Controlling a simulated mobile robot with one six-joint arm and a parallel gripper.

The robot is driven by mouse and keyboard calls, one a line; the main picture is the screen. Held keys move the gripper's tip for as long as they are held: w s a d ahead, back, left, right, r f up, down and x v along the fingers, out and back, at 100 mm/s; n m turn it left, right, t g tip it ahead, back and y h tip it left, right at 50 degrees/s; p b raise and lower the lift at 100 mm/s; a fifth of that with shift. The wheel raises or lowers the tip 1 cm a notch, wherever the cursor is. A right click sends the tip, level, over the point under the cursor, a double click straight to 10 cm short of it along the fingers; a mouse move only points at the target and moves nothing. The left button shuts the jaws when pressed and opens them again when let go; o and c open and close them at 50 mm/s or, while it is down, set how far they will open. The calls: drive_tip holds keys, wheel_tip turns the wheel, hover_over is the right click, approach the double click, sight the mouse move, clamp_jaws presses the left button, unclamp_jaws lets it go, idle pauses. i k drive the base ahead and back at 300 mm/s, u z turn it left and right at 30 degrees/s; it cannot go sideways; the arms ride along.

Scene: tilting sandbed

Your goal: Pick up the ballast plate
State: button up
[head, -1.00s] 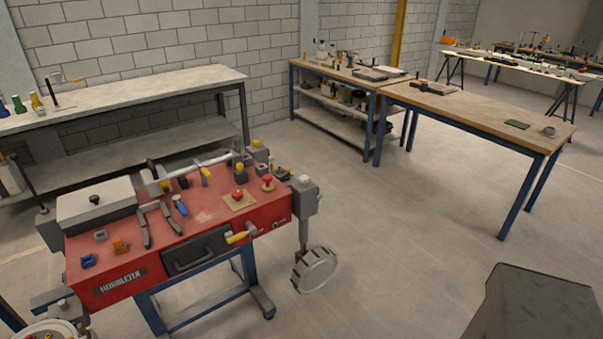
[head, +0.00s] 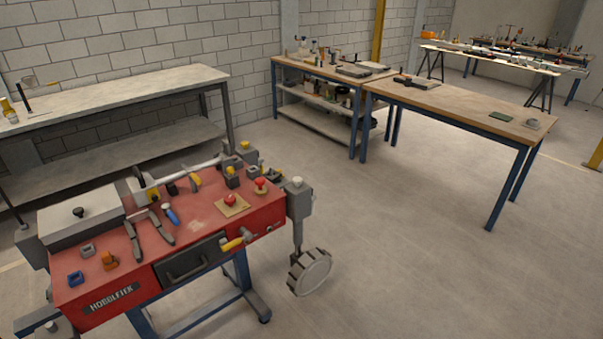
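I cannot tell for certain which thing is the ballast plate. A small dark green flat plate (head: 500,117) lies near the right end of the wooden-topped table (head: 460,107), close to a small grey object (head: 533,123). Dark flat pieces (head: 355,71) lie on the wooden workbench behind. My gripper is not in view.
A red machine bench (head: 130,265) with tools, red knobs and a toothed wheel (head: 310,272) stands at lower left. A long grey bench (head: 120,90) runs along the block wall. The concrete floor (head: 420,260) at centre and right is clear.

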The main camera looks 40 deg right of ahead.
sight(277, 175)
drive_tip(key=z, duration=1.05)
drive_tip(key=k, duration=0.95)
drive_tip(key=i, duration=0.85)
drive_tip(key=z, duration=0.05)
